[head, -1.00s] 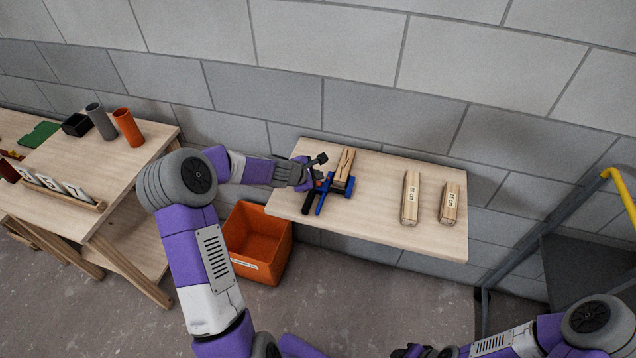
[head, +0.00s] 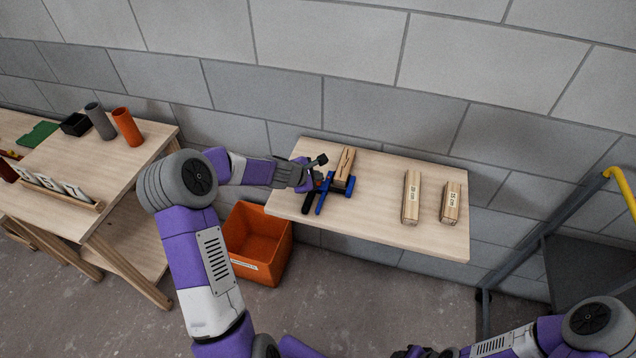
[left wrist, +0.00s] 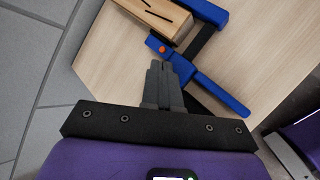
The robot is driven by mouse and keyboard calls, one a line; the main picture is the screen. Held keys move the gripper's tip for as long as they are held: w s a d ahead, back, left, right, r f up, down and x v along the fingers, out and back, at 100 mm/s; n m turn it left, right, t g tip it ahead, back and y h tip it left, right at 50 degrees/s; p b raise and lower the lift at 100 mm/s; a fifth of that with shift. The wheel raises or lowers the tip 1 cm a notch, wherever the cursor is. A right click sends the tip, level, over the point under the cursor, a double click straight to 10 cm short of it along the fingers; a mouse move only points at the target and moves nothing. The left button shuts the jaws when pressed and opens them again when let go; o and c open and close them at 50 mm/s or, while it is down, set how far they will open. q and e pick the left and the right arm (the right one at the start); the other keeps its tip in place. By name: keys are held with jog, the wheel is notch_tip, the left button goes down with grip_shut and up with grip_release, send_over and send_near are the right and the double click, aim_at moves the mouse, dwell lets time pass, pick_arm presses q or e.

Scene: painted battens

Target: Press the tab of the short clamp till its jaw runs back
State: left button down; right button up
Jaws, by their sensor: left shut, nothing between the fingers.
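The clamp lies on the wooden shelf, with a blue jaw and bar (head: 325,194), and its blue parts also show in the left wrist view (left wrist: 222,92). Its small orange tab (left wrist: 162,48) sits on a blue block at the clamp's near end. A wooden block (head: 344,168) with dark slits lies against the blue jaw; it also shows in the left wrist view (left wrist: 150,18). My left gripper (head: 308,182) is shut and empty. In the left wrist view its fingertips (left wrist: 163,66) are just short of the tab; I cannot tell whether they touch it.
Two labelled wooden battens, one longer (head: 411,197) and one shorter (head: 450,203), lie on the shelf (head: 375,220) to the right. An orange bin (head: 262,238) stands below left. A workbench (head: 75,165) holds tubes at far left. The block wall is close behind.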

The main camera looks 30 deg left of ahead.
pick_arm(q)
jog(key=shift+f+b, duration=0.45)
jog(key=shift+b, duration=0.1)
dwell(0.5)
jog(key=shift+r, duration=0.1)
jog(key=shift+r+p, duration=0.75)
notch_tip(320, 180, up, 5)
jog(key=p, duration=0.4)
dwell(0.4)
dwell(0.7)
